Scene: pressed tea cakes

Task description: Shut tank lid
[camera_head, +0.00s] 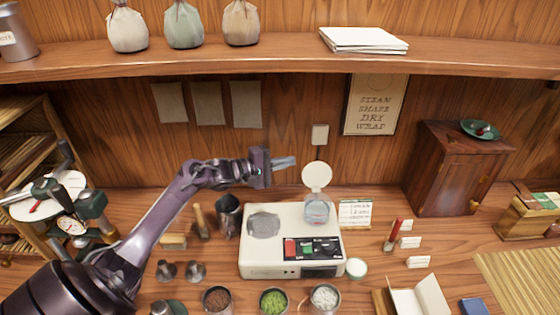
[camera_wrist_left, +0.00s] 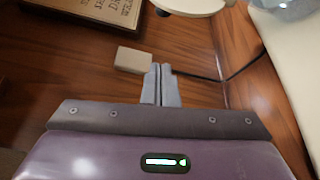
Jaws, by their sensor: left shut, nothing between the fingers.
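The tank lid (camera_head: 317,175) is a round pale disc standing raised behind the water tank (camera_head: 318,210), which is clear and bluish at the back right of the white machine (camera_head: 262,255). In the left wrist view the lid (camera_wrist_left: 190,5) shows at the top edge, beyond the fingers, and part of the tank (camera_wrist_left: 284,8) shows at the top right. My left gripper (camera_head: 284,162) is shut and empty, to the left of the raised lid and apart from it. It also shows in the left wrist view (camera_wrist_left: 162,72). My right gripper is not in view.
A wall socket (camera_head: 320,134) with a cord is behind the lid. A dark metal cup (camera_head: 228,215) stands left of the machine. Several filled cups, such as the green one (camera_head: 273,300), stand in front. A shelf (camera_head: 280,58) runs above.

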